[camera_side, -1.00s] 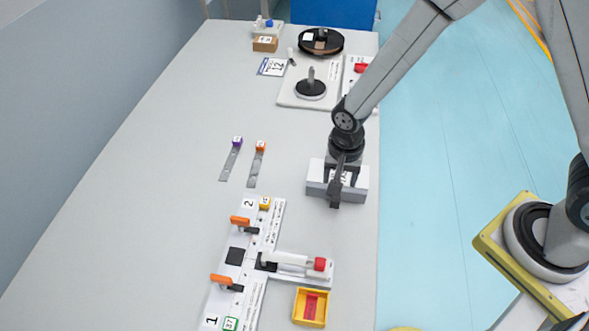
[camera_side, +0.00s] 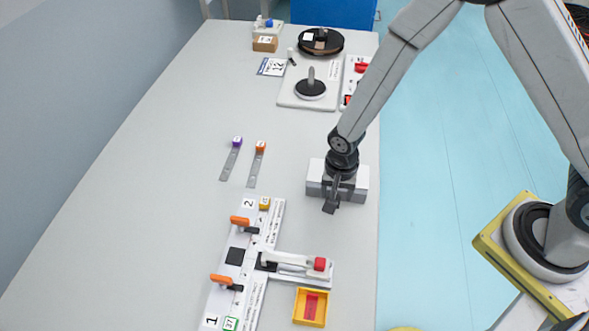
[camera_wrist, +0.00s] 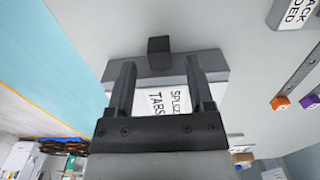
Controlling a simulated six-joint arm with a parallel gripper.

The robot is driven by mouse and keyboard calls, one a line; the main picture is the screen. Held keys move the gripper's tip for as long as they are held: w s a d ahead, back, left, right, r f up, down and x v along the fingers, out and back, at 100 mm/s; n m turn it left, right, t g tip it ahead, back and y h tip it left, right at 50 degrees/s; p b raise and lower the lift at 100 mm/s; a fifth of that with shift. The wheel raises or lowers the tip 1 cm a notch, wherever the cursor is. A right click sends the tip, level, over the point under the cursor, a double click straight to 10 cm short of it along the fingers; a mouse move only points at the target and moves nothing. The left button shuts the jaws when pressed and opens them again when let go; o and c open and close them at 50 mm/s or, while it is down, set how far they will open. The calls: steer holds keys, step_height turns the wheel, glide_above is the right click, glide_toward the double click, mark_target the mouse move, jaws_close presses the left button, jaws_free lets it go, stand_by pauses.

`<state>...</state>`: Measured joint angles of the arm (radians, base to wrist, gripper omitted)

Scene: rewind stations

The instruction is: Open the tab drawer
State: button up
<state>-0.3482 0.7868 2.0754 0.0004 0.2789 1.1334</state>
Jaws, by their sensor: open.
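The tab drawer unit (camera_side: 357,180) is a small white and grey box near the right edge of the table. Its top label reads "SPLICE TABS" in the wrist view (camera_wrist: 166,102). A dark square handle (camera_wrist: 159,53) sticks out from the grey front. My gripper (camera_side: 331,206) is over the front side of the box and hides part of it. In the wrist view its two fingers (camera_wrist: 160,65) are apart, one on each side of the handle's line. Nothing is held between them. I cannot tell whether the fingertips reach down to the handle. The drawer looks shut.
A splice fixture (camera_side: 255,285) with orange-handled clamps and a yellow tray (camera_side: 324,308) stand in front of the box. Two tagged strips (camera_side: 257,165) lie to the left. A reel (camera_side: 321,42) and spindle plate (camera_side: 310,89) are behind. The table's middle is clear.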

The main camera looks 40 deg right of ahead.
steer(key=shift+f, duration=1.25)
jaws_close()
stand_by(0.7)
